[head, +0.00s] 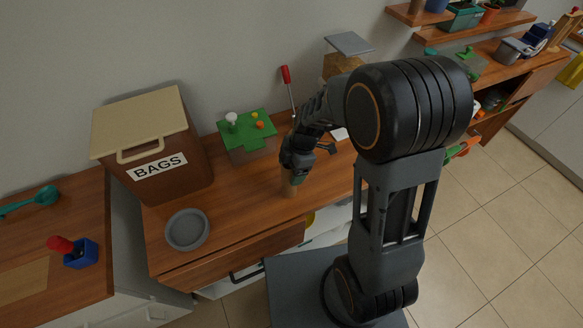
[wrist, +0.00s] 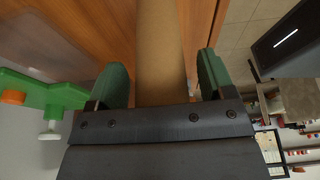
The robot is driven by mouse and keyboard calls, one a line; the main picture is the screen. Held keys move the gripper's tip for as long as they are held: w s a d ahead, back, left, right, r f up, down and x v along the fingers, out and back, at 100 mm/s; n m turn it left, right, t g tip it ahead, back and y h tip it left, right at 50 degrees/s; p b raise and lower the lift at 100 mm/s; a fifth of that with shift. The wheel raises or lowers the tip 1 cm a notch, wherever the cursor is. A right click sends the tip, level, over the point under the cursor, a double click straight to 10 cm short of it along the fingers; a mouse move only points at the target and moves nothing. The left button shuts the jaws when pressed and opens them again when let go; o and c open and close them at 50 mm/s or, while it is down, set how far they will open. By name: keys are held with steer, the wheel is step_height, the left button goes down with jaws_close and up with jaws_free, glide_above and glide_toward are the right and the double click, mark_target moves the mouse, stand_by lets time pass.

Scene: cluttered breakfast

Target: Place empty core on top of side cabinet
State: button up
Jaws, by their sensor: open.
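The empty core, a brown cardboard tube (head: 289,186), stands on the wooden worktop in the head view, partly hidden by my gripper (head: 294,171). In the wrist view the tube (wrist: 160,45) runs between the two green fingers of my gripper (wrist: 163,72). The fingers are open, with a gap visible on each side of the tube. I cannot tell for certain which unit is the side cabinet; a lower wooden-topped cabinet (head: 92,287) stands at the left.
A brown BAGS bin (head: 166,180), a grey round dish (head: 187,230) and a green-topped box (head: 249,143) stand on the worktop. A red-handled tool (head: 287,78) stands behind. The left cabinet holds a blue block with a red knob (head: 80,254) and a teal utensil (head: 38,199).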

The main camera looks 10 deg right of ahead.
steer(key=shift+r, duration=0.1)
steer(key=s+v, duration=0.1)
steer(key=v, duration=1.1)
steer(key=s+d+r+m+t+h, duration=0.1)
steer(key=s+m, duration=0.3)
steer(key=m, duration=0.6)
steer(key=s+d+r+m+t+h, duration=0.2)
steer(key=s+d+m+t, duration=0.1)
steer(key=m, duration=0.8)
steer(key=s+d, duration=0.1)
steer(key=s, duration=0.1)
steer(key=shift+s+r+t, duration=0.25)
steer(key=shift+r+t, duration=0.15)
steer(key=shift+d, duration=0.15)
steer(key=shift+c, duration=0.3)
